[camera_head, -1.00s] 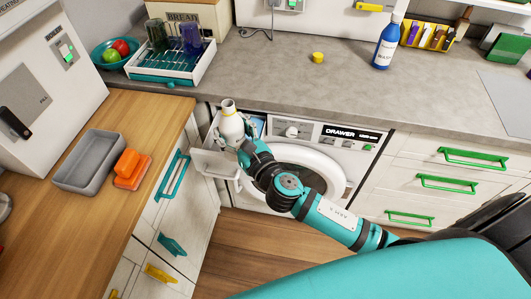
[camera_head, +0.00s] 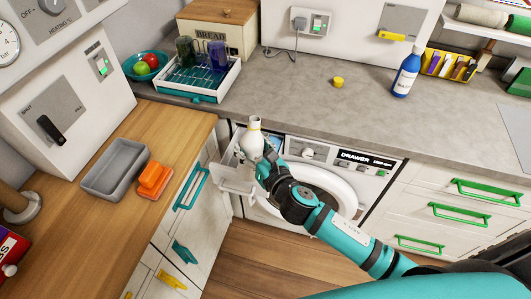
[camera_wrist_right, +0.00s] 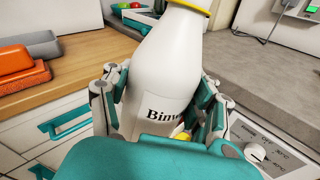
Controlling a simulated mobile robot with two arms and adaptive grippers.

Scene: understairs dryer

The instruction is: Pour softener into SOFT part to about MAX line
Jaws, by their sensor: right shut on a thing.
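My right gripper (camera_head: 264,162) is shut on a white softener bottle (camera_head: 251,139) with a yellow rim and holds it roughly upright above the pulled-out detergent drawer (camera_head: 232,184) of the washing machine (camera_head: 325,180). In the right wrist view the bottle (camera_wrist_right: 165,75) stands between the fingers (camera_wrist_right: 160,105), with part of a dark "Bin..." label showing. The bottle looks uncapped in the head view. The drawer's compartments, the SOFT part and its MAX line are hidden or too small to make out. My left gripper is not in view.
A yellow cap (camera_head: 338,82) lies on the grey counter (camera_head: 300,108), with a blue bottle (camera_head: 406,70) further right. A dish rack (camera_head: 222,86) stands behind the drawer. A grey tub (camera_head: 115,168) and orange sponge holder (camera_head: 154,179) sit on the wooden counter (camera_head: 180,135).

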